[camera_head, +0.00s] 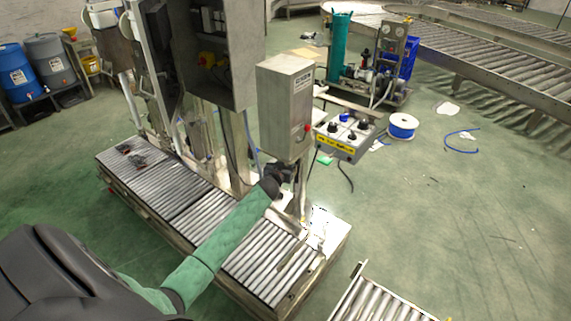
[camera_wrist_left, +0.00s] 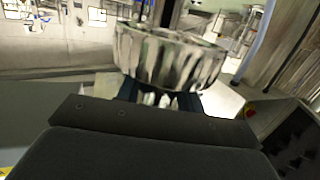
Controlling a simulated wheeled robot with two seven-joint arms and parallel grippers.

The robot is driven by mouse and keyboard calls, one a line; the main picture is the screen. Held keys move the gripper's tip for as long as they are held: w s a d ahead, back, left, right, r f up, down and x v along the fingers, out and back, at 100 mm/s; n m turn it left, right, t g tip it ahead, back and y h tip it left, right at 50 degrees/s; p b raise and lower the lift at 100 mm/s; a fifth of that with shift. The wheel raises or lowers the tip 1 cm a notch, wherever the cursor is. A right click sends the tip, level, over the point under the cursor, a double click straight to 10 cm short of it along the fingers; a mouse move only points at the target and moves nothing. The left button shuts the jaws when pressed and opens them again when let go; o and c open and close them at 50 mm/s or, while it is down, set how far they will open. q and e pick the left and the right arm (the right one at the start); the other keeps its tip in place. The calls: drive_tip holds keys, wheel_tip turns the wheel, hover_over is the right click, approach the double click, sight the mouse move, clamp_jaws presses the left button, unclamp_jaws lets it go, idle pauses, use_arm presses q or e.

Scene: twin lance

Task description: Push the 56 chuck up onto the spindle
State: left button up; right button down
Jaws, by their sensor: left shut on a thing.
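My left arm, in a green sleeve, reaches across the roller conveyor in the head view. My left gripper (camera_head: 284,174) is just below the grey machine head box (camera_head: 285,105). In the left wrist view the gripper's dark fingers (camera_wrist_left: 158,100) are shut on the chuck (camera_wrist_left: 168,58), a round metal piece with a ribbed side. A dark upright part (camera_wrist_left: 165,14) shows behind or above the chuck; I cannot tell whether it is the spindle or whether they touch. The head view does not show the chuck clearly. My right gripper is not in view.
The roller conveyor (camera_head: 190,207) runs below my arm. A control box with knobs (camera_head: 342,135) stands right of the machine head. A steel cabinet (camera_head: 222,50) stands behind. A blue cable spool (camera_head: 402,126) lies on open green floor at right.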

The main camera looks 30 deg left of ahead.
use_arm(q)
drive_tip(key=shift+r+p, duration=0.45)
drive_tip(key=shift+r, duration=0.2)
drive_tip(key=o, duration=1.3)
drive_tip(key=shift+o, duration=0.2)
drive_tip(key=shift+f, duration=0.15)
